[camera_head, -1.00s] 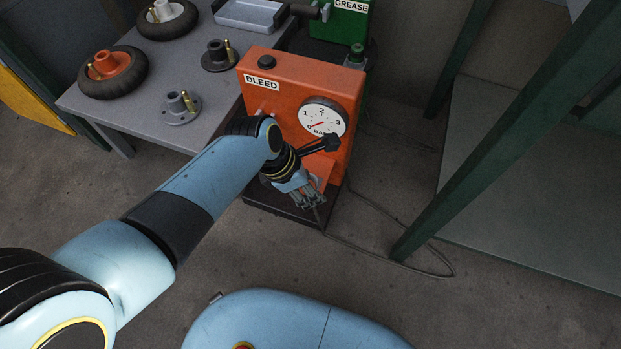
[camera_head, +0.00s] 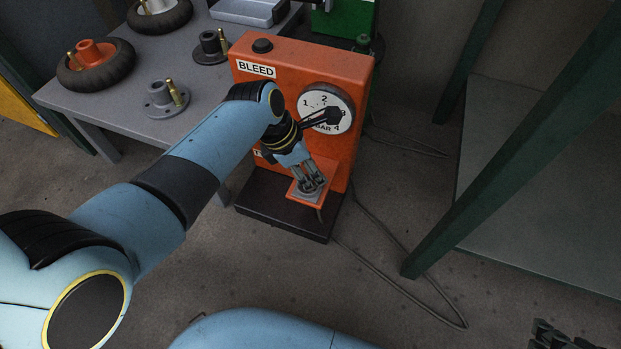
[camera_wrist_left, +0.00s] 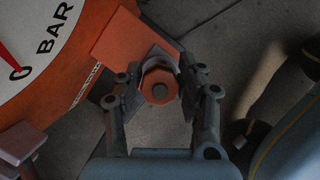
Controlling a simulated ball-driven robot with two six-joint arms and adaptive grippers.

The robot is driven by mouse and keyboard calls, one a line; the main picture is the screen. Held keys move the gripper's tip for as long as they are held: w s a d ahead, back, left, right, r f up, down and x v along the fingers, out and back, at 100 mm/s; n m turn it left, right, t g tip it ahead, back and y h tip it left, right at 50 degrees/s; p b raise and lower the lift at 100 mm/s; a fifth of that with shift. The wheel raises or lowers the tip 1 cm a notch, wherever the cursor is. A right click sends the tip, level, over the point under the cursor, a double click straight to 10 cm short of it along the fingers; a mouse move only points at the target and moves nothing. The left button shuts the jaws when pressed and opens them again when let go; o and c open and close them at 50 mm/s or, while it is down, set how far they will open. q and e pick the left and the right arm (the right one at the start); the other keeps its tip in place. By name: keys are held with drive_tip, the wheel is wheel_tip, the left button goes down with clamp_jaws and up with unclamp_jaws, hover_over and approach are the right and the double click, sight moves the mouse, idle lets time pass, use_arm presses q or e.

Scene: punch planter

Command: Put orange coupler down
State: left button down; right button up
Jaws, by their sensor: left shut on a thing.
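The orange coupler (camera_wrist_left: 159,84) shows in the left wrist view as a hexagonal piece with a dark round centre, between my left fingertips. My left gripper (camera_head: 312,185) is shut on it. In the head view its fingers point down at the small orange ledge (camera_head: 325,176) on the front of the BLEED machine (camera_head: 290,65). The fingers hide most of the coupler there. I cannot tell whether the coupler touches the grey seat on the ledge. My right gripper (camera_head: 560,338) is dark and cut off at the bottom right corner; its opening is unclear.
The pressure gauge (camera_head: 318,98) sits just above my left gripper. A grey table (camera_head: 95,118) at left holds wheels and grey hubs (camera_head: 166,98). A green post (camera_head: 480,190) stands to the right. A cable lies on the floor.

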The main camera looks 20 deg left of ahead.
use_arm(q)
wheel_tip(320, 180, down, 2)
drive_tip(key=shift+s+b, duration=0.1)
drive_tip(key=shift+b, duration=0.6)
drive_tip(key=shift+f+b, duration=0.4)
drive_tip(key=shift+b, duration=0.1)
use_arm(e)
wheel_tip(320, 180, down, 4)
drive_tip(key=t, duration=0.3)
drive_tip(key=shift+a+t, duration=0.15)
drive_tip(key=shift+t, duration=0.25)
use_arm(q)
drive_tip(key=shift+f, duration=0.1)
drive_tip(key=shift+s+f, duration=0.15)
drive_tip(key=shift+f, duration=0.5)
drive_tip(key=c, duration=1)
unclamp_jaws()
drive_tip(key=shift+o, duration=0.9)
drive_tip(key=shift+f, duration=0.15)
drive_tip(key=shift+a, duration=0.1)
use_arm(e)
drive_tip(key=shift+f, duration=0.15)
